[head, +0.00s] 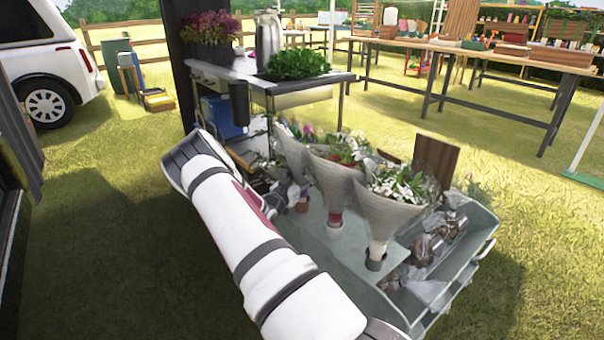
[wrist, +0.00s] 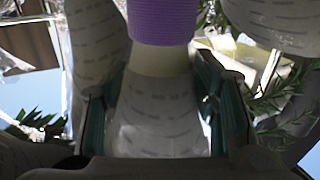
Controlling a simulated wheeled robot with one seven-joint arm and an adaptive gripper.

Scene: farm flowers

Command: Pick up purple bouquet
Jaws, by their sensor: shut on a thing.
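The purple bouquet shows in the wrist view as pale printed wrapping with a purple band (wrist: 161,20) around it. My gripper (wrist: 157,82) has one finger on each side of the wrapping, just below the band, and is shut on it. I cannot see the held bouquet's flowers in the wrist view.
A middle bouquet (head: 335,182) with a red band and a right bouquet (head: 390,213) with white flowers stand close by in a grey-green cart (head: 440,300). A wooden board (head: 436,160) rises behind them. A metal table (head: 310,83) stands behind the cart.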

